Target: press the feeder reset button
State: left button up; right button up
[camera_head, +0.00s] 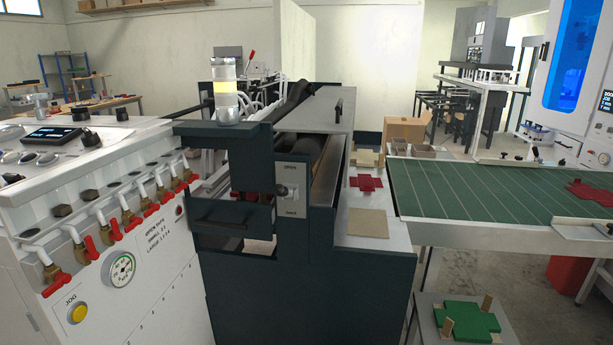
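No button in view has a label that I can read as feeder reset. A round yellow button (78,314) marked JOG sits low on the front of the white machine (150,270) at the left. A small red round part (180,211) is on the same front, right of the printed text. A grey switch plate (292,190) with a knob is on the dark machine (310,290) in the middle; its lettering is too small to read surely. Neither of my grippers is in view.
Several red-handled valves (110,233) stick out from the white machine. A green conveyor (470,190) extends right. A small stand holds a green cross-shaped piece (467,320). Some floor shows beneath the conveyor.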

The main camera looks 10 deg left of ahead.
aim_at(45, 158)
jog(key=u, duration=1.85)
